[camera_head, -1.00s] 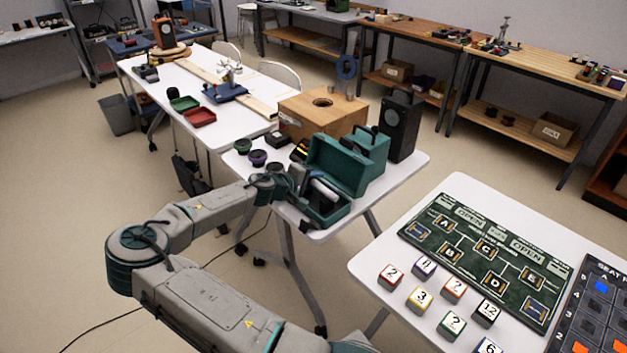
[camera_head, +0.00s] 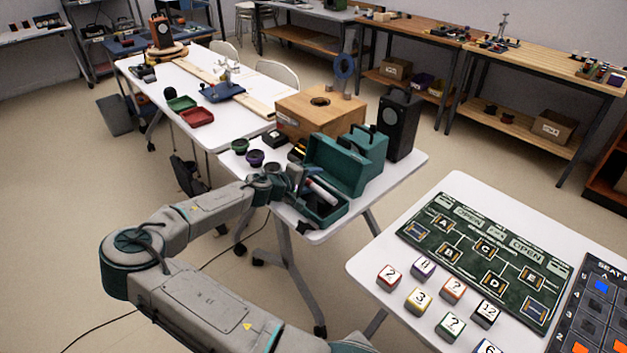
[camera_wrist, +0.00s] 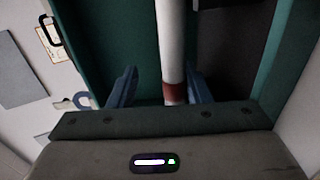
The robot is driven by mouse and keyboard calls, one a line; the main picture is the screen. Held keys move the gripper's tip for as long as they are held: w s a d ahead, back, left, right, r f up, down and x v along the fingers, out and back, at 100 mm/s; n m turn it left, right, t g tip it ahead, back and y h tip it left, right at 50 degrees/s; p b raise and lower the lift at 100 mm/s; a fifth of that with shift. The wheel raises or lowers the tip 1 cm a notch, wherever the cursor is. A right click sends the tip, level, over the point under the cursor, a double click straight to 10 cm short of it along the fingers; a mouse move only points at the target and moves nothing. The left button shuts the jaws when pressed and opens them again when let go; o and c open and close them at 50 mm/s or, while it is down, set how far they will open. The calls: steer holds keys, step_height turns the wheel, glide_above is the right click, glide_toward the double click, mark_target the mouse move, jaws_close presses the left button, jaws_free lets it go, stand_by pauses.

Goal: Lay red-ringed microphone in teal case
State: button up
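The teal case (camera_head: 337,167) stands on the middle white table with its lid raised. The microphone (camera_head: 323,190), a pale rod with a red ring, lies at the open case, slanting across its dark interior. In the wrist view the microphone (camera_wrist: 172,45) runs lengthwise away from me, its red ring near my fingers. The teal case wall (camera_wrist: 287,55) is to its right. My gripper (camera_wrist: 163,90) is open, its fingers on either side of the rod, with a gap at the left finger. In the head view my gripper (camera_head: 292,181) is at the case's left side. Whether the rod rests on the case floor is unclear.
A black speaker (camera_head: 402,125) and a wooden box (camera_head: 318,113) stand behind the case. Small green and purple cups (camera_head: 255,158) are to its left. A second white table (camera_head: 458,197) with a dark green board and several numbered cubes is at the right.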

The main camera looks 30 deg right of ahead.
steer(key=v, duration=1.4)
steer(key=shift+f, duration=0.15)
steer(key=shift+s, duration=0.1)
